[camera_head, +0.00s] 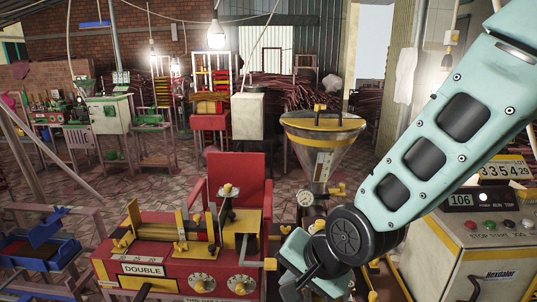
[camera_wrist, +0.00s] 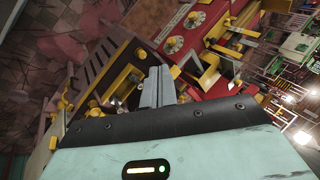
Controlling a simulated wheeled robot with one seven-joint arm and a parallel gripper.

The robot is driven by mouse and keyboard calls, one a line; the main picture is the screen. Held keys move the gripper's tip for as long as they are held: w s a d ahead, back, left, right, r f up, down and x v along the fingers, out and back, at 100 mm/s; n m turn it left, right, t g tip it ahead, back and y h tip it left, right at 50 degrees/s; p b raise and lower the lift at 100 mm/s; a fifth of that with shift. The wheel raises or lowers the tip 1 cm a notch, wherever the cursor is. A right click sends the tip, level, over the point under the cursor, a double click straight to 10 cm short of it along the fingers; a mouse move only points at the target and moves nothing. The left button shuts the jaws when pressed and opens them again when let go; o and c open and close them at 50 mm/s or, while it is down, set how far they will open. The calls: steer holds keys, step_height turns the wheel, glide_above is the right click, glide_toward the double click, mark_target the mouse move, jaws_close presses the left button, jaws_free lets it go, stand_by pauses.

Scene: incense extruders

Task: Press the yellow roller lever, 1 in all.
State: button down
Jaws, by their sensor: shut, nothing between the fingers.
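The red machine marked DOUBLE (camera_head: 120,268) stands at the front in the head view, with yellow bars and guides on top. A small yellow piece (camera_head: 270,264) sticks out at its right side, and a similar one (camera_wrist: 175,72) shows just right of my fingertips in the wrist view. I cannot tell for sure which yellow part is the roller lever. My gripper (camera_wrist: 158,74) is shut and empty, its grey fingers together. In the head view my wrist is close to the machine's right side, and the fingertips are not clearly seen. I cannot tell whether they touch anything.
A steel funnel (camera_head: 322,135) with a yellow bar stands behind my wrist. A control cabinet (camera_head: 490,255) with coloured buttons is at the right. A blue tray stand (camera_head: 38,250) is at the left. Tiled floor (camera_head: 120,190) lies open behind the red machine.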

steer(key=s+d+r+n+g+h, duration=0.2)
steer(key=s+d+n, duration=0.3)
steer(key=s, duration=0.3)
steer(key=s+d+r+n+g+h, duration=0.2)
steer(key=s+d+n, duration=0.3)
steer(key=s+n, duration=0.3)
steer(key=shift+s+r+n+g, duration=0.3)
steer(key=shift+s+r, duration=0.05)
steer(key=shift+s, duration=0.1)
